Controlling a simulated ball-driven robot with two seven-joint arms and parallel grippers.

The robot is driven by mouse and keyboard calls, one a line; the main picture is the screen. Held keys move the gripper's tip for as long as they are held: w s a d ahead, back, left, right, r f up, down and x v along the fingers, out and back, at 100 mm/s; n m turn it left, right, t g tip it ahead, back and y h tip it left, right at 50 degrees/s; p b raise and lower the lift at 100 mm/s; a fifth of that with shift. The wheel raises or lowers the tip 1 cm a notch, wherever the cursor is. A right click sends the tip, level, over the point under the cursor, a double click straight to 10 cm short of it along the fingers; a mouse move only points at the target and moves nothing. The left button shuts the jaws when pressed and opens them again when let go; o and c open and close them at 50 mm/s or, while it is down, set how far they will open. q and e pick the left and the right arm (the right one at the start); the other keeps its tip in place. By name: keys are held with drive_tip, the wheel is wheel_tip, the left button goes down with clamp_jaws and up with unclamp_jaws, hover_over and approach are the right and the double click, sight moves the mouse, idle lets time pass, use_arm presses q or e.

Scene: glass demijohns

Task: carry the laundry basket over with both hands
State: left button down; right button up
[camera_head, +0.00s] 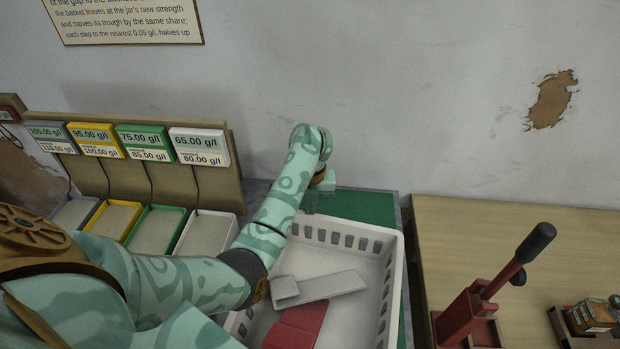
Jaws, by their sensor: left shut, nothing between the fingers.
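The white laundry basket (388,240) has slotted walls and stands on a green surface (367,206) near the back wall. A flat grey piece (330,287) and a red piece (296,326) lie inside it. My left arm crosses over the basket's left side and hides part of that wall. My left gripper (313,197) is shut and empty by the basket's far rim; I cannot tell whether it touches the rim. The basket's near end runs out of the picture. My right gripper is not in view.
Several shallow trays (155,231) with labelled signs (146,143) stand at the left, against a board. A wooden table (480,230) to the right bears a red lever tool (467,312) with a black handle and a wooden holder (565,328). The wall carries a text plaque (125,22).

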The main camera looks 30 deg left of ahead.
use_arm(q)
wheel_tip(320, 180, up, 14)
drive_tip(key=p, duration=0.6)
drive_tip(key=shift+p, duration=0.4)
drive_tip(key=shift+w+r, duration=0.1)
